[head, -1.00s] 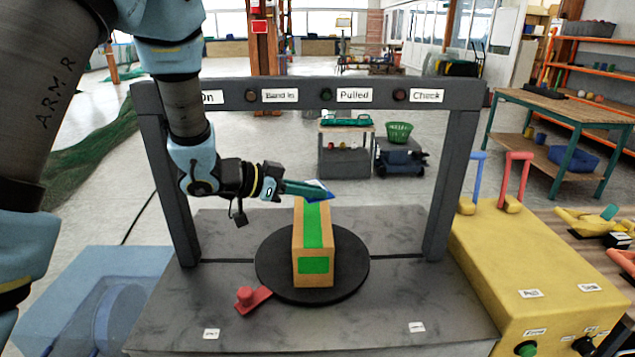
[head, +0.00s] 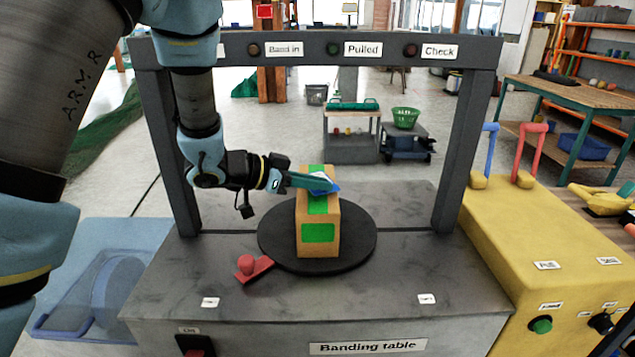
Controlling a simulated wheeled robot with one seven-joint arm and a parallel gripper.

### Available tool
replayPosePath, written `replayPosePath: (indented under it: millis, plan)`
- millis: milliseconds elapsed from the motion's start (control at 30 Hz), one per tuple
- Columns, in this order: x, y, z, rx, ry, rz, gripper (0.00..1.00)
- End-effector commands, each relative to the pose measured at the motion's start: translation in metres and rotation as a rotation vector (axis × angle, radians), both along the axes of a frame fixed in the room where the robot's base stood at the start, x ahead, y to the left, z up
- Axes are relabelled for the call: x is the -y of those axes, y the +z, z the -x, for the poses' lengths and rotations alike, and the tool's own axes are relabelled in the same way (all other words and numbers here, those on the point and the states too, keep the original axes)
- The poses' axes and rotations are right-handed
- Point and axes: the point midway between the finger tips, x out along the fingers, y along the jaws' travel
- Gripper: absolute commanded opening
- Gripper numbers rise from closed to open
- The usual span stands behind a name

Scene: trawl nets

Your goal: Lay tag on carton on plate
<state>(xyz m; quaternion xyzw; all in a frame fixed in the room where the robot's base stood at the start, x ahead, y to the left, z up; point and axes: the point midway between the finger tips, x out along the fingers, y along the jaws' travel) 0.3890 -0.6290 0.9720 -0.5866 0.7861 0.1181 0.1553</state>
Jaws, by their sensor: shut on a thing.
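A tan carton (head: 331,250) with green bands on its top and front stands on the round black plate (head: 276,257) of the banding table. My gripper (head: 318,182) reaches in from the left, over the carton's top. It is shut on a flat blue tag (head: 331,188) with a pale patch on it. The tag is at the carton's top, slightly tilted; I cannot tell if it touches the green band. The fingers hide part of the tag.
A grey frame (head: 455,150) with labelled lamps arches over the table. A red knobbed piece (head: 252,268) sits at the plate's left front edge. A yellow box (head: 520,240) with blue and red levers stands at the right.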

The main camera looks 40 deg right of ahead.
Motion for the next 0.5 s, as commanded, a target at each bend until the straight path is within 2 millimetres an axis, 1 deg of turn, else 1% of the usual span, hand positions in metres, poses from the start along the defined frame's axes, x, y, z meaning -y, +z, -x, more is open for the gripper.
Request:
replayPosePath:
  millis: [267, 500]
  plan:
    - [0.0, 0.0004, -0.0001, 0.0, 0.0, 0.0, 0.0]
    - [-0.0002, -0.0035, -0.0003, 0.0, 0.001, 0.0, 0.0]
